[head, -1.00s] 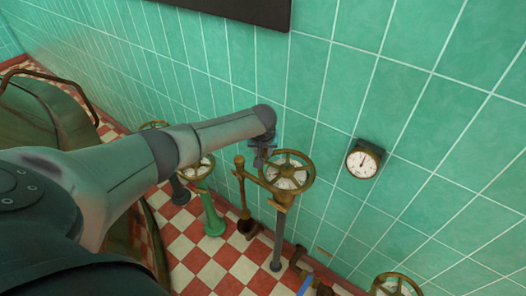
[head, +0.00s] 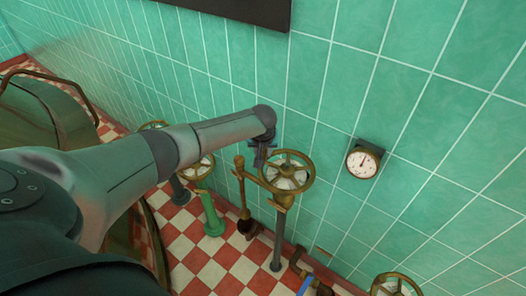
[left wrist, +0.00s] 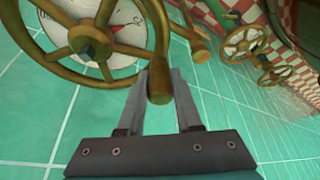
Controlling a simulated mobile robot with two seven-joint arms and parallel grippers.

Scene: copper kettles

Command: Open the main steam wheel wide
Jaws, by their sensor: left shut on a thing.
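A brass spoked wheel (head: 287,153) stands on a brass valve and pipe in front of the tiled wall, with a white dial behind its spokes. My left gripper (head: 260,159) is at its far left edge. In the left wrist view the wheel (left wrist: 91,42) fills the upper left, and part of the dial shows red marks. A short brass handle (left wrist: 160,88) at the rim sits between the two fingers of my left gripper, which is shut on it. I cannot read any label naming this wheel. My right gripper is not in view.
A round pressure gauge (head: 363,162) hangs on the wall to the right. Another brass wheel (head: 397,282) is at the lower right. A green pipe (head: 212,213) with a wheel stands to the left. A large dark copper vessel (head: 35,130) is at the far left.

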